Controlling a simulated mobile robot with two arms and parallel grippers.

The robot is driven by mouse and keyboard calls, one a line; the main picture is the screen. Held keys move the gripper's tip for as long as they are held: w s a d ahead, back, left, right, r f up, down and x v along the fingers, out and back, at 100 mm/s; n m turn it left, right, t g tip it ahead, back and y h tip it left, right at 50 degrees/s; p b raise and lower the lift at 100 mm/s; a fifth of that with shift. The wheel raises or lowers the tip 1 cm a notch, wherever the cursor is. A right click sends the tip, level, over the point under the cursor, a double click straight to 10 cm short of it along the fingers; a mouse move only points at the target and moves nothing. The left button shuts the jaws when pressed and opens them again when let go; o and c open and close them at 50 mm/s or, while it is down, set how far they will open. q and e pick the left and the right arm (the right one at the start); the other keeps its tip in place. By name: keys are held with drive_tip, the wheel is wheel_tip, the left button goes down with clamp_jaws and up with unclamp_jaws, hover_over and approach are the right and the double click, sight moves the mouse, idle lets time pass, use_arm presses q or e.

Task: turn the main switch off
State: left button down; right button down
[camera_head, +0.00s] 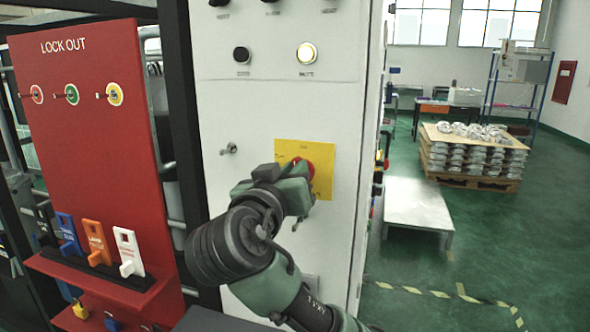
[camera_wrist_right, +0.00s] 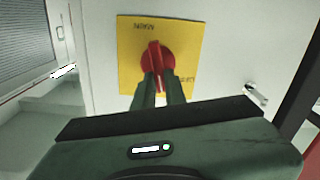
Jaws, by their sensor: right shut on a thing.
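The main switch is a red rotary knob (camera_wrist_right: 155,60) on a yellow plate (camera_wrist_right: 190,42), fixed to a white cabinet. In the head view the yellow plate (camera_head: 318,153) shows, with the red knob (camera_head: 309,167) partly hidden behind my gripper. My right gripper (camera_wrist_right: 158,82) is shut on the knob's raised handle, one finger on each side. In the head view my right gripper (camera_head: 300,172) reaches the cabinet from below. In the wrist view, the handle looks roughly in line with the fingers. My left gripper is not in view.
A red lock-out board (camera_head: 95,120) with tags and padlocks stands left of the cabinet (camera_head: 250,110). A lit button (camera_head: 307,53) and a black knob (camera_head: 241,55) sit above the switch. A pallet of castings (camera_head: 470,155) stands at the back right.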

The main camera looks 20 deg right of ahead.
drive_tip(key=shift+w+a+f+n+p, duration=0.15)
drive_tip(key=shift+n+p, duration=0.6)
drive_tip(key=shift+n, duration=0.75)
drive_tip(key=shift+a+f+n+p, duration=0.15)
drive_tip(key=shift+n+p, duration=0.65)
drive_tip(key=shift+n, duration=0.7)
drive_tip(key=shift+w+a+f+n+p, duration=0.15)
drive_tip(key=shift+n+p, duration=0.6)
drive_tip(key=shift+n, duration=0.75)
drive_tip(key=c, duration=1.5)
unclamp_jaws()
drive_tip(key=shift+o, duration=0.2)
